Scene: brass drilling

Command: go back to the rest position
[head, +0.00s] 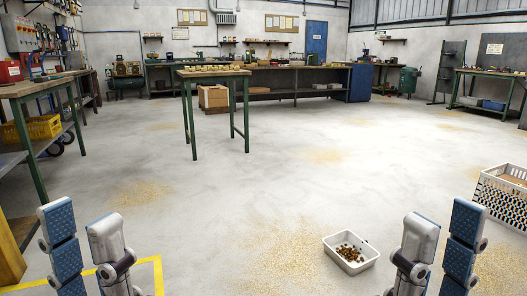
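My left gripper (84,232) stands at the lower left of the head view, its two fingers pointing up with a gap between them. My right gripper (444,232) stands at the lower right, its fingers also pointing up and apart. Both grippers are open and I see nothing between their fingers. The lower parts of both are cut off by the bottom edge of the picture.
A white bin (350,266) with small brown pieces lies on the floor left of my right gripper. A white crate (506,214) stands at the right edge. A green-legged table (187,74) stands ahead; a workbench (36,88) is at left. The middle floor is clear.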

